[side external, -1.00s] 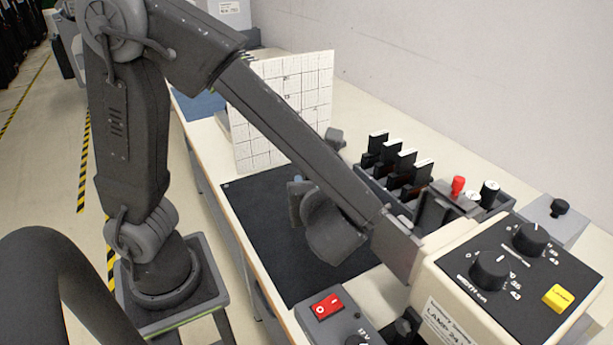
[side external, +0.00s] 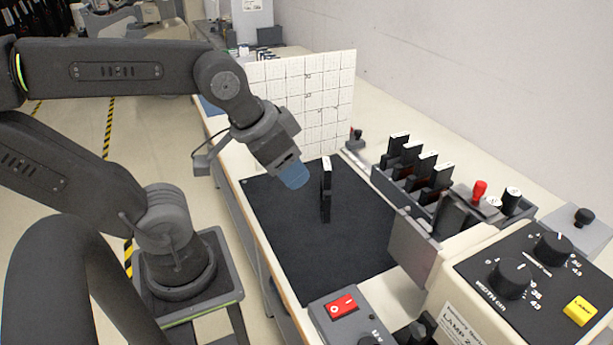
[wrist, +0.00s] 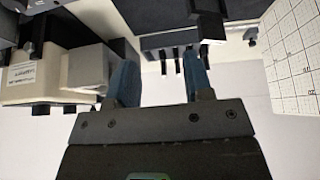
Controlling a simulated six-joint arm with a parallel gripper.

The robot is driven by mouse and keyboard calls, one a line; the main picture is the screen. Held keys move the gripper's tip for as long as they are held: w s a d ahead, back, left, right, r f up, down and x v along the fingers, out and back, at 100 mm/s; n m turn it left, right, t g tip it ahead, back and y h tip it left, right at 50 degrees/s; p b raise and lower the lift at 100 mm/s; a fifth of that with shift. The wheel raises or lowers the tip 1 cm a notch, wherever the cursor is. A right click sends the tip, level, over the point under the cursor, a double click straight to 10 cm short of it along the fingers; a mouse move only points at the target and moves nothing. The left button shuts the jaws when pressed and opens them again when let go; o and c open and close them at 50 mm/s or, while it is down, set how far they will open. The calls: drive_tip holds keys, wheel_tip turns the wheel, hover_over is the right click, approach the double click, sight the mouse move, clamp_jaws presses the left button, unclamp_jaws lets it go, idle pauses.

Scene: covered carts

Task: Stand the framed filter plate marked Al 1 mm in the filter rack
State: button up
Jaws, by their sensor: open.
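A dark framed filter plate (side external: 326,195) with a pale label on its top edge stands upright on the black mat (side external: 275,215). Its marking is too small to read. My gripper (side external: 294,174) has blue fingertips and is raised over the mat, to the left of this plate and apart from it. In the wrist view its two blue fingers (wrist: 160,80) are spread with nothing between them. The filter rack (side external: 386,185) is a grey tray at the back right of the mat. It holds several dark upright plates (side external: 412,166) with white tops.
A white gridded board (side external: 318,100) stands behind the mat. A beige lamp housing (side external: 450,318) with dark knobs is at the front right, with a grey plate (side external: 414,250) on its mat-facing side. A box with a red switch (side external: 342,305) sits at the front edge. The mat's front half is clear.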

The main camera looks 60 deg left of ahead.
idle(0.3)
drive_tip(key=m+g+y, duration=0.2)
drive_tip(key=m+g, duration=0.3)
drive_tip(key=m, duration=1.7)
approach(323, 163)
drive_tip(key=shift+m, duration=0.3)
drive_tip(key=f, duration=0.2)
drive_tip(key=a+f, duration=0.1)
drive_tip(key=f, duration=0.5)
drive_tip(key=shift+w+a, duration=0.25)
drive_tip(key=shift+a, duration=0.05)
drive_tip(key=shift+w+f, duration=0.2)
drive_tip(key=shift+f, duration=1.1)
drive_tip(key=shift+w+f, duration=0.15)
drive_tip(key=shift+f, duration=1.15)
drive_tip(key=shift+c, duration=0.3)
clamp_jaws()
